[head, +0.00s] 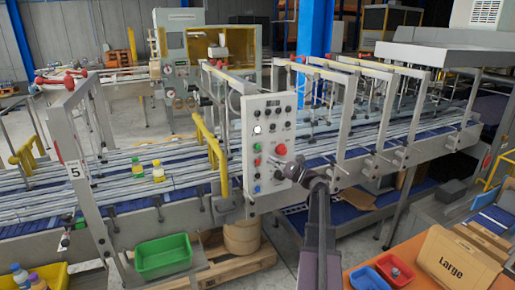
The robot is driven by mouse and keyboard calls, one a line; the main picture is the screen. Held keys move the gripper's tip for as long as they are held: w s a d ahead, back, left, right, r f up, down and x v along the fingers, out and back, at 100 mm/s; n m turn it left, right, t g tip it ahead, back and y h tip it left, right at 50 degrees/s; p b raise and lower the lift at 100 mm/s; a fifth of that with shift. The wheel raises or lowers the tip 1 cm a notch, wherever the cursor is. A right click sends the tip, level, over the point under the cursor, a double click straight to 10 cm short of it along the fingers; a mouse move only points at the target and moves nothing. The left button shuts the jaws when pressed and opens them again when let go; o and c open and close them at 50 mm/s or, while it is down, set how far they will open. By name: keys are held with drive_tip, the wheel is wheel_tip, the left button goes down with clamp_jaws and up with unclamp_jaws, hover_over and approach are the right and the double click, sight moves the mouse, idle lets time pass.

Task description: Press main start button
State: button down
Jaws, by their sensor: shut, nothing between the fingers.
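A grey control panel (268,110) stands upright at the front of the conveyor. It carries a lit white button (257,129), a green button (257,148), a red button (257,162), a blue button (257,189) and a large red knob (281,149). No readable label shows which is the main start button. My gripper (280,167) is shut and empty, in front of the panel's lower right part. It appears below the large red knob and right of the green and red buttons. It hides part of the panel there; I cannot tell whether it touches.
The conveyor (110,185) runs behind the panel, with bottles (158,171) on it. A yellow guard post (215,160) stands left of the panel. A green bin (162,256) is below left. An orange table (365,275) holds red and blue bins and a "Large" box (455,262).

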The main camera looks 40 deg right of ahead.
drive_tip(key=shift+w, duration=0.1)
drive_tip(key=shift+w+d, duration=0.35)
drive_tip(key=shift+w, duration=1.05)
drive_tip(key=shift+w+d, duration=0.35)
drive_tip(key=shift+w, duration=1.05)
drive_tip(key=shift+w+d, duration=0.35)
drive_tip(key=shift+w, duration=1.05)
drive_tip(key=shift+w+d, duration=0.2)
drive_tip(key=shift+w, duration=0.65)
drive_tip(key=shift+s, duration=0.2)
drive_tip(key=shift+s+a, duration=0.25)
drive_tip(key=shift+s, duration=0.45)
drive_tip(key=shift+s+a, duration=0.2)
drive_tip(key=shift+s, duration=0.6)
drive_tip(key=shift+s+a, duration=0.2)
drive_tip(key=shift+s, duration=0.65)
drive_tip(key=shift+s+a, duration=0.2)
drive_tip(key=shift+s, duration=0.6)
